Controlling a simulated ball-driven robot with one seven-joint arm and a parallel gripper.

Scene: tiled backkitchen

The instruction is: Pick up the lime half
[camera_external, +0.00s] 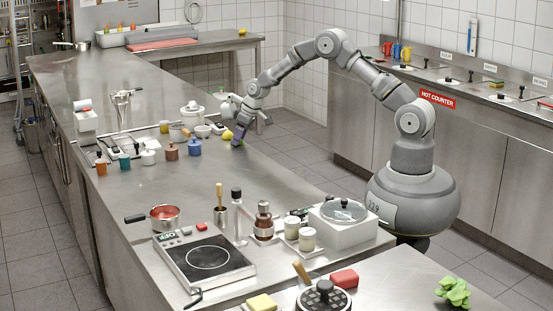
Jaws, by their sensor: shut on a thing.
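My gripper (239,133) is low over the right edge of the long steel counter (190,220), by the row of small items. A small purple thing (237,140) shows at its fingertips, and the jaws appear shut on it. A small yellow-green piece (227,136), which looks like the lime half, lies just left of the fingertips. It is too small to tell whether it touches them. My arm reaches over from the right.
Small cups and jars (171,151) stand left of my gripper. A white pot (193,114) and bowl (202,131) are close by. The counter's middle is clear.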

